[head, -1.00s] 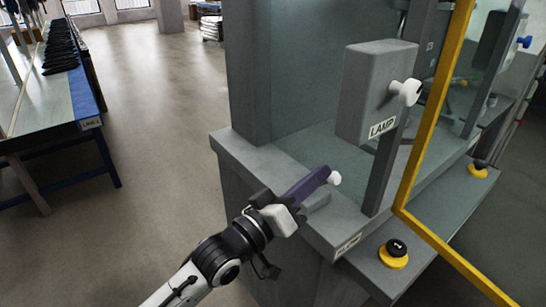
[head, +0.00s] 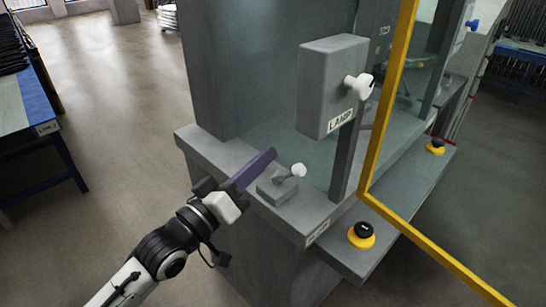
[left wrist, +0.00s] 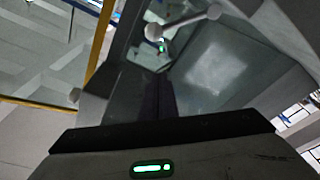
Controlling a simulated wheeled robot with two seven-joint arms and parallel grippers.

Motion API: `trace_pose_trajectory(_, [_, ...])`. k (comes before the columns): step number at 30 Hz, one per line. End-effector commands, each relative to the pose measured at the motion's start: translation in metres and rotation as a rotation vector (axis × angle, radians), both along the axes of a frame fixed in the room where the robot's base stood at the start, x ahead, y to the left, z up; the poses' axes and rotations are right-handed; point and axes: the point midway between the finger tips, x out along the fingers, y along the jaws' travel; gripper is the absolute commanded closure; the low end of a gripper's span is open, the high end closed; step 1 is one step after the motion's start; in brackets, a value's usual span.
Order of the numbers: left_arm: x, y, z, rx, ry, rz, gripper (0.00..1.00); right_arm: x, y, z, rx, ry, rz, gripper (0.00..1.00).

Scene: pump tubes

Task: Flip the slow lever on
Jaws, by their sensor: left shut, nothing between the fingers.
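A small lever with a white ball knob (head: 298,170) stands on a low grey block (head: 277,190) on the machine's corner ledge. The label on the ledge front below it (head: 317,233) is too small to read. My left gripper (head: 268,155) has its purple fingers shut and empty. They are just left of the lever and behind its block in the head view, seemingly apart from the knob. A rod with a pale ball (left wrist: 153,31) shows beyond my left gripper (left wrist: 160,130) in the left wrist view. My right gripper is not in view.
A grey box labelled LAMP (head: 333,85) with a white knob (head: 360,85) stands above the ledge. A yellow frame (head: 388,110) runs at its right. Black-and-yellow buttons (head: 361,237) sit on the lower shelf. A blue-edged table (head: 40,128) stands left, with open floor between.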

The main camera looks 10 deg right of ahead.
Motion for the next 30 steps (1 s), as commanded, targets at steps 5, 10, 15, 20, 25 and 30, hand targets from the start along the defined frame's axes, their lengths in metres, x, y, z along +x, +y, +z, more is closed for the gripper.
trace_pose_trajectory(5, [-0.03, 0.032, -0.015, 0.005, 0.009, -0.002, 1.0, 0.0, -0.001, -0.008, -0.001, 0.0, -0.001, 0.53])
trace_pose_trajectory(10, [-0.048, 0.053, -0.018, 0.002, 0.007, -0.001, 1.0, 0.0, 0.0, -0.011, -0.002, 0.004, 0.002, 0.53])
trace_pose_trajectory(15, [-0.056, 0.062, -0.018, 0.002, 0.005, -0.001, 1.0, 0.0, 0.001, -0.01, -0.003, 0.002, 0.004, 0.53])
trace_pose_trajectory(20, [-0.057, 0.063, -0.018, 0.001, 0.006, -0.001, 1.0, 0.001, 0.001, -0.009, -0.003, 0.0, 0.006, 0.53])
trace_pose_trajectory(25, [-0.057, 0.063, -0.018, 0.0, 0.005, -0.001, 1.0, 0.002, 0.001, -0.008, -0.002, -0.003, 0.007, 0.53])
trace_pose_trajectory(30, [-0.057, 0.063, -0.018, 0.001, 0.006, -0.001, 1.0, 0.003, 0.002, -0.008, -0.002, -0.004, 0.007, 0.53])
